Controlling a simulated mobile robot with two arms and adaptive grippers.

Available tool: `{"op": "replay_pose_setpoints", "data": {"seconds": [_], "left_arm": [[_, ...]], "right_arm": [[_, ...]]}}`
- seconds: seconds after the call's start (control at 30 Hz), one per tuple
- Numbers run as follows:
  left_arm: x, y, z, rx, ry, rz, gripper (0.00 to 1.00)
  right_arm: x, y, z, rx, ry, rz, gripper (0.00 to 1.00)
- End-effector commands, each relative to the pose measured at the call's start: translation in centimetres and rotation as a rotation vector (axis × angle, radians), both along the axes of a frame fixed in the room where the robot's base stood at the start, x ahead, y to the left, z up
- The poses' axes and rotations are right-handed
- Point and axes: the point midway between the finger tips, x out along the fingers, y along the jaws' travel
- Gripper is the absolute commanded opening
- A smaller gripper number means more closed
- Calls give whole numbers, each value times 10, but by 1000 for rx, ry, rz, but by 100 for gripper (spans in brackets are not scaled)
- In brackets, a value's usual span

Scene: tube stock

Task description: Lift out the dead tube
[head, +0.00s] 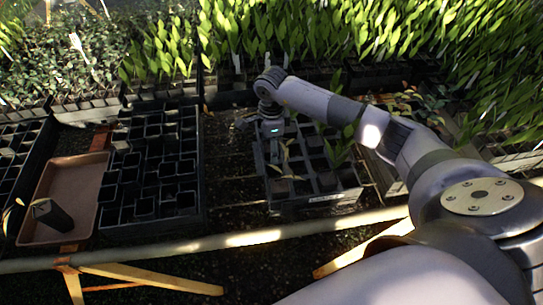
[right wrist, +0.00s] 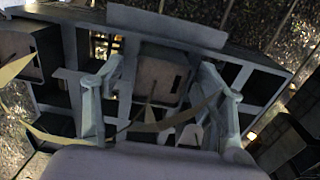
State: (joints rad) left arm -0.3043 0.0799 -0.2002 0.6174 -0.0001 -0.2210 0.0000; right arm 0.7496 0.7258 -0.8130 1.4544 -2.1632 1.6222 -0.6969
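My right gripper (head: 272,146) is over the dark tube crate (head: 318,201) in the head view. In the right wrist view its two fingers (right wrist: 168,100) are spread apart. A square soil-filled tube (right wrist: 160,80) shows between and beyond them; I cannot tell whether either finger touches it. Thin, yellowish dry leaves (right wrist: 150,122) cross in front of the fingers. In the head view a withered yellow stem (head: 286,155) stands in the crate just right of the gripper. Another soil-filled tube (right wrist: 14,55) shows at the left of the wrist view. My left gripper is not in view.
A brown tray (head: 88,176) at the left holds a tilted dark tube (head: 52,215) with a withered leaf. A crate of empty-looking dark tubes (head: 150,226) stands beside it. A pale rail (head: 250,238) runs along the front. Dense green plants (head: 330,35) fill the back.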

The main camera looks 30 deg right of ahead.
Motion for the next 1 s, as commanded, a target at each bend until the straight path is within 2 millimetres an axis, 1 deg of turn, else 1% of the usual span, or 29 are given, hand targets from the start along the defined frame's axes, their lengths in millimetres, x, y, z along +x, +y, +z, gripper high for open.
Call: {"op": "replay_pose_setpoints", "data": {"seconds": [0.03,0.07,0.47,0.9,0.93,1.0], "left_arm": [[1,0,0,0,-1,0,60],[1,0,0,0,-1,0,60],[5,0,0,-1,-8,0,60],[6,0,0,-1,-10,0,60],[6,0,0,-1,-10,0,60],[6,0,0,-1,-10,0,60]], "right_arm": [[0,0,0,0,0,0,61],[0,0,0,0,0,0,59],[0,0,1,0,0,0,32],[0,0,1,0,0,0,3],[0,0,1,0,0,0,1],[0,0,1,0,0,0,0]]}}
